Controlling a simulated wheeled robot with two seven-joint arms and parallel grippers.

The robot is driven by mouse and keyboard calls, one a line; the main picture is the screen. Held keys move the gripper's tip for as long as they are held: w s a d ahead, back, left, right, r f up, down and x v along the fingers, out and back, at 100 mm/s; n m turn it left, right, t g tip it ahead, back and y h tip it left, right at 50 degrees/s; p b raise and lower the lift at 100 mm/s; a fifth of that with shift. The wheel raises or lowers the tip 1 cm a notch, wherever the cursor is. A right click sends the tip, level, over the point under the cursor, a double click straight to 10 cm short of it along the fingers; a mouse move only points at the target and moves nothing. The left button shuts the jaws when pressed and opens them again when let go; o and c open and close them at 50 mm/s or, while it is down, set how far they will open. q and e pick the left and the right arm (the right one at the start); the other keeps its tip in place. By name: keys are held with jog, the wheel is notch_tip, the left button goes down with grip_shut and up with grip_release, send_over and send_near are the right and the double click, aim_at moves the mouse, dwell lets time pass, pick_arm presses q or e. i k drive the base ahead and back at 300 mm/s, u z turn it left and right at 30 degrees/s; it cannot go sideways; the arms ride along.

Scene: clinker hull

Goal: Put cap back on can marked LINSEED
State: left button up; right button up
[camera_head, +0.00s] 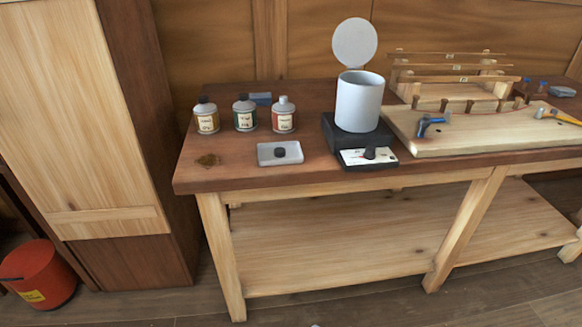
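Three small cans stand in a row at the left of the bench. The left can (206,117) has a cream label and a dark cap. The middle can (244,114) has a label with green and red and a dark cap. The right can (283,116) has a mostly red label and a pale top with no dark cap on it. The label words are too small to read, so I cannot tell which is LINSEED. A loose black cap (280,152) lies on a pale tray (262,158) in front of the right can. Neither gripper is in view.
A white pot (358,103) with its round lid (355,42) raised stands on a black heater (339,131) right of the cans. A wooden hull jig (450,135) with tools fills the right. A red bucket (38,275) stands on the floor.

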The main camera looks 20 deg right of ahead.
aim_at(283, 112)
jog(key=k, duration=0.95)
jog(key=z, duration=0.55)
jog(key=i, duration=1.45)
jog(key=u, duration=0.7)
